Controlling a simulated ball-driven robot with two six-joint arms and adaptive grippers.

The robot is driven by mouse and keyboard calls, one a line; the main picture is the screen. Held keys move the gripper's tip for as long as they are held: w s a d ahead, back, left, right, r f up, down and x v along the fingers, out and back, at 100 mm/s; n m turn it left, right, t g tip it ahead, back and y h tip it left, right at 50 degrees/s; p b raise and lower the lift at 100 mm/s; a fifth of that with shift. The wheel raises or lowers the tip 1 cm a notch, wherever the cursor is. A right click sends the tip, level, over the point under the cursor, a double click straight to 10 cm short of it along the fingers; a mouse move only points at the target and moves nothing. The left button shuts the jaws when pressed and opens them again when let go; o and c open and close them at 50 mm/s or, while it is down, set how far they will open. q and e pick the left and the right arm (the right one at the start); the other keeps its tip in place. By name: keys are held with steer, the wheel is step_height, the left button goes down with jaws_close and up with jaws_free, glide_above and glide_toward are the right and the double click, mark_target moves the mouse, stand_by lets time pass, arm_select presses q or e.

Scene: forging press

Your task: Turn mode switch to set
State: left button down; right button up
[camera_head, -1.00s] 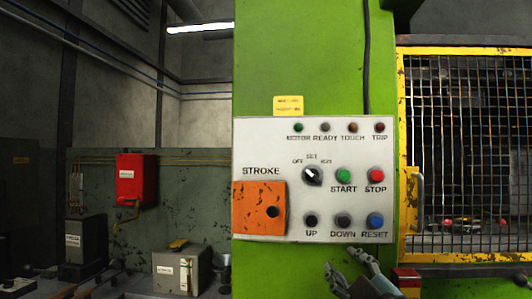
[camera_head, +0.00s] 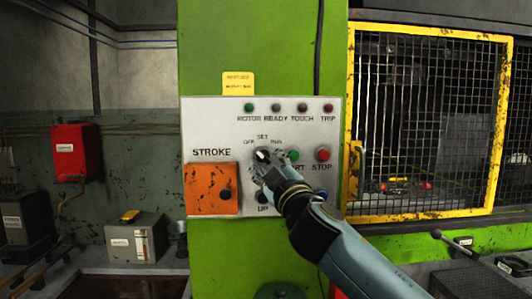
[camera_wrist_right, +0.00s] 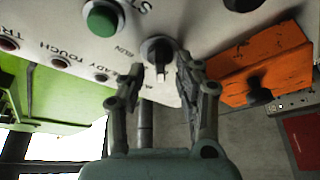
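The mode switch (camera_head: 261,155) is a dark round knob with a white pointer on the light control panel (camera_head: 225,120), below the labels OFF, SET and RUN. Its pointer seems to lean up and left, towards OFF. My right gripper (camera_head: 266,170) is in front of the switch and partly covers it. In the right wrist view, the knob (camera_wrist_right: 158,50) shows just ahead of and between the two spread fingertips of my right gripper (camera_wrist_right: 165,72). The gripper is open and holds nothing; I cannot tell whether a finger touches the knob. My left gripper is not in view.
The START button (camera_head: 293,155) and STOP button (camera_head: 323,154) are close right of the switch. The orange STROKE cover (camera_head: 205,190) stands out at lower left. A yellow-framed mesh guard (camera_head: 430,215) is to the right. Lower panel buttons are partly hidden by my arm.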

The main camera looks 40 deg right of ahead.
steer(key=shift+w+d+r, duration=0.1)
steer(key=shift+w+r, duration=0.05)
steer(key=shift+w, duration=0.4)
steer(key=shift+c, duration=0.2)
jaws_close()
